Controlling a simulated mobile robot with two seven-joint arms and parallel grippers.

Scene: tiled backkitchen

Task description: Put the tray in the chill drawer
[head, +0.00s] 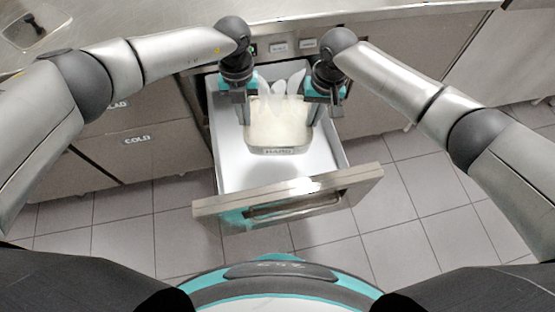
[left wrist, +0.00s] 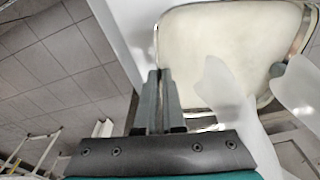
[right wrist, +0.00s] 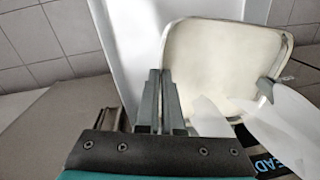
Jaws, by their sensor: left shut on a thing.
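The tray (head: 278,128) is cream inside with a metallic rim and a front label that seems to read HARD. It lies within the outline of the pulled-out drawer (head: 232,172); whether it touches the drawer floor I cannot tell. My left gripper (head: 246,112) is shut on the tray's left rim. My right gripper (head: 316,112) has its fingers close together on the right rim. The tray also shows in the left wrist view (left wrist: 230,40) and the right wrist view (right wrist: 215,60). Pale, translucent white shapes (head: 276,88) stand at its back and hide part of it.
The drawer front (head: 290,200) with its handle faces me. Closed drawer fronts, one labelled COLD (head: 137,141), are at the left. The worktop (head: 140,20) runs above, with a sink (head: 35,22) at far left.

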